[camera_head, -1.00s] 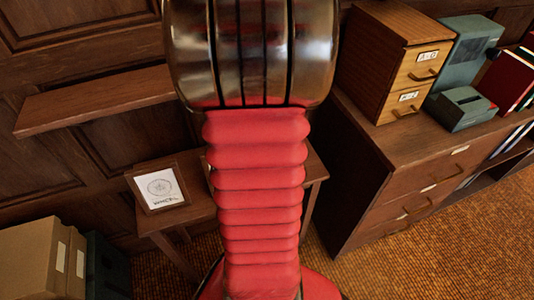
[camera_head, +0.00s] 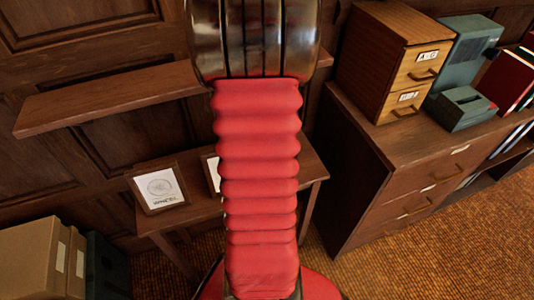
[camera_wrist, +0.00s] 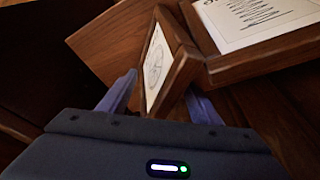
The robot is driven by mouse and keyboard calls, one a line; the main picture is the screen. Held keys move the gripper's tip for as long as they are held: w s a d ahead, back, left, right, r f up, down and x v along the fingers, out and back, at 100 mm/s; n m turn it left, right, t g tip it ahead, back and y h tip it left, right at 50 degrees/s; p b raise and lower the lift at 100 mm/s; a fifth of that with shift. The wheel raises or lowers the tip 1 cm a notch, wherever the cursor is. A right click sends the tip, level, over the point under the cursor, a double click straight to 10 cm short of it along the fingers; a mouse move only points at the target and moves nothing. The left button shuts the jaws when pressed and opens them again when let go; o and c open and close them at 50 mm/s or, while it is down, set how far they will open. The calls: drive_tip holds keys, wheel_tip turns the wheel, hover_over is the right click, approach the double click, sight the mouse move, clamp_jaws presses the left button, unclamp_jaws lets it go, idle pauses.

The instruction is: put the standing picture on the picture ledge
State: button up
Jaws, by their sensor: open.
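In the wrist view this picture (camera_wrist: 158,65) shows steeply from the side, between the two blue fingers of my open gripper (camera_wrist: 162,88). One finger is on its face side, the other by its frame's outer side; I cannot tell whether either touches. In the head view my arm hides my gripper. The picture ledge (camera_head: 100,97) is a brown wooden shelf on the panelled wall, above and left of the table. Its visible top is bare.
The small table (camera_head: 205,208) is below. Box files (camera_head: 35,260) stand at the lower left, a drawer cabinet (camera_head: 400,180) at the right.

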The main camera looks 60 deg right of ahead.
drive_tip(key=shift+f, duration=0.1)
drive_tip(key=shift+c, duration=0.6)
clamp_jaws()
idle(0.5)
